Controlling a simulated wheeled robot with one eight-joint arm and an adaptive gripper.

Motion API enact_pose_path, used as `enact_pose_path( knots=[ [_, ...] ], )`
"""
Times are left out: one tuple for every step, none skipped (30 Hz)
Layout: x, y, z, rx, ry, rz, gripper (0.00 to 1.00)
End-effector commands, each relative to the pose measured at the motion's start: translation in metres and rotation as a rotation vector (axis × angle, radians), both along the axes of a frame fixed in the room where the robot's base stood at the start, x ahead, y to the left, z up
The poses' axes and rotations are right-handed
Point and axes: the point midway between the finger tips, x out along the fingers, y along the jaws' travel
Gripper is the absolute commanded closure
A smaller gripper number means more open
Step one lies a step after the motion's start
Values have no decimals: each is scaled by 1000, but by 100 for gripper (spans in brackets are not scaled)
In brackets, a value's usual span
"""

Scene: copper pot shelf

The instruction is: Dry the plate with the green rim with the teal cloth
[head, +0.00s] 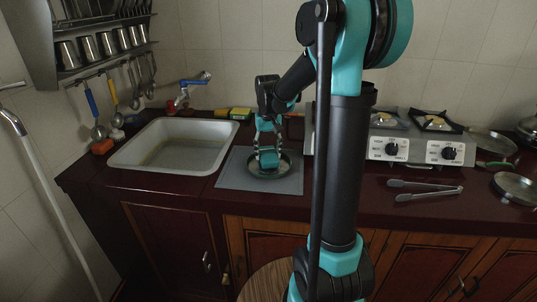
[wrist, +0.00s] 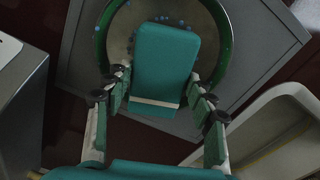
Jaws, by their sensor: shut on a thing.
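The plate with the green rim (wrist: 101,38) lies flat on the grey mat (head: 230,178), beside the sink; it also shows in the head view (head: 281,171). Blue droplets dot its far part in the wrist view. My gripper (wrist: 158,98) is shut on the teal cloth (wrist: 163,60), a thick folded block, gripped by its two sides. The cloth (head: 269,159) is over the middle of the plate and hides part of it. I cannot tell whether its underside touches the plate. My gripper points down in the head view (head: 268,147).
The steel sink (head: 130,160) is left of the mat, with a blue-handled tap (head: 183,96) behind. Sponges (head: 240,113) lie at the back. The stove (head: 415,150), tongs (head: 425,188) and pans (head: 515,187) are to the right. A utensil rack (head: 95,70) hangs at left.

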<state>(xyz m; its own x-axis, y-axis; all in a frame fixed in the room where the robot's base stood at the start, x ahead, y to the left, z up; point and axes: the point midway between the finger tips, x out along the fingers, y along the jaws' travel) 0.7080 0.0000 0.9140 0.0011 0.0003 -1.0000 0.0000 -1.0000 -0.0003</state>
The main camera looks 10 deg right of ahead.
Motion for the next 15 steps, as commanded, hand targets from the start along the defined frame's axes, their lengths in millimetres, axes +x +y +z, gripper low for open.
enact_pose_path(
  knots=[
    [-2, 0, 0, 0, -1, 0, 68],
    [-3, 0, 0, 0, -1, 0, 68],
    [-6, 0, 0, 0, -1, 0, 68],
    [-8, 0, 0, 0, -1, 0, 68],
    [-11, 1, 1, 0, -1, 0, 68],
    [-14, 1, 1, 0, -1, 0, 68],
    [-16, 1, 1, 0, -1, 0, 68],
    [-19, 1, 1, 0, 0, 0, 68],
    [-22, 1, 1, 0, 0, 0, 68],
    [-25, 2, 1, 0, 0, 0, 68],
    [-27, 2, 1, 0, 0, 0, 68],
    [-30, 2, 2, 0, 0, 0, 68],
    [-33, 2, 2, 0, 0, 0, 68],
    [-35, 2, 2, 0, 0, 0, 68],
    [-37, 2, 2, 0, 0, 0, 68]
  ],
)
